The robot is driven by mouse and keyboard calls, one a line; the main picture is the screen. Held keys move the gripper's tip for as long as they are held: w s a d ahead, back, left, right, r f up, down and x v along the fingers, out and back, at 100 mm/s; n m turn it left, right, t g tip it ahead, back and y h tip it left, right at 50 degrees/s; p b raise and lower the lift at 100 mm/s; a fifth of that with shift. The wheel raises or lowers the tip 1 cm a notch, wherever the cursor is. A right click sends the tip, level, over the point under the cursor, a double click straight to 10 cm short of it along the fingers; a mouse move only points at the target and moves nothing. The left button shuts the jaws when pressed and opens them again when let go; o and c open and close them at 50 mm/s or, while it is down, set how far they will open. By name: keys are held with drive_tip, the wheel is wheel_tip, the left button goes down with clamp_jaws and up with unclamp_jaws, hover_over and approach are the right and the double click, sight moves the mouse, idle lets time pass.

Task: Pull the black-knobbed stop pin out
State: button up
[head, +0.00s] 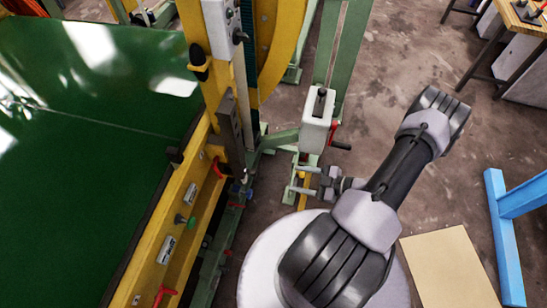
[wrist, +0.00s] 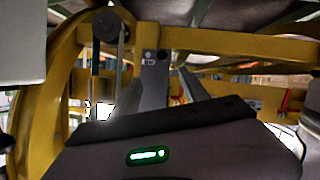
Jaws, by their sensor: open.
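My gripper (head: 308,180) is low at the middle of the head view, beside a green post. Its two pale fingers look apart, with nothing seen between them. Several black knobs show on the machine. One dark rounded knob (head: 198,63) is on the yellow upright, and another black knob (head: 240,37) sticks out of the grey box (head: 220,30). I cannot tell surely which one is the stop pin. Both are up and left of my gripper and apart from it.
A white box with a black lever (head: 319,100) stands on the green post just above my gripper. A large green panel (head: 90,120) fills the left. A blue stand (head: 505,230) is at the right.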

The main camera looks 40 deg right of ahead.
drive_tip(key=b+x, duration=0.4)
drive_tip(key=x, duration=1.2)
drive_tip(key=shift+a+f+b, duration=0.2)
drive_tip(key=shift+a+b, duration=0.15)
drive_tip(key=shift+s, duration=0.1)
clamp_jaws()
drive_tip(key=shift+s+d, duration=0.1)
